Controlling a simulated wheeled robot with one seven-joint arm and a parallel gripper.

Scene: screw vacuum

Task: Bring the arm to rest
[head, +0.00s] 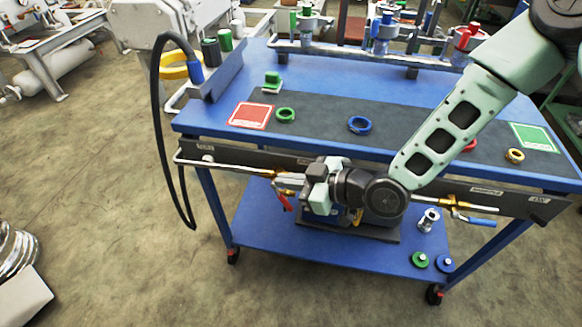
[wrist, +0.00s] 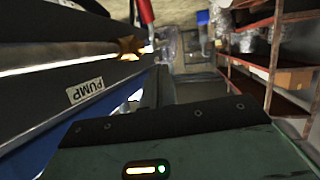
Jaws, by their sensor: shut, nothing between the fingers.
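My arm reaches in from the upper right, over the blue cart (head: 410,72), and folds back at a dark joint in front of the cart. My gripper (head: 317,188) is at the end of this arm, in front of the cart's front rail, left of the middle. It is small in the head view and its fingertips are hard to make out; it is shut and empty. In the wrist view, the pale green gripper housing with a small lit indicator fills the bottom, and a black panel labelled PUMP (wrist: 86,91) is close on the left.
A red-handled valve (head: 283,196) on the rail is close left of my gripper. A pump (head: 380,216) stands on the lower shelf behind it. Colored rings, including a blue one (head: 359,125), lie on the cart's dark mat. The floor in front of the cart is clear.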

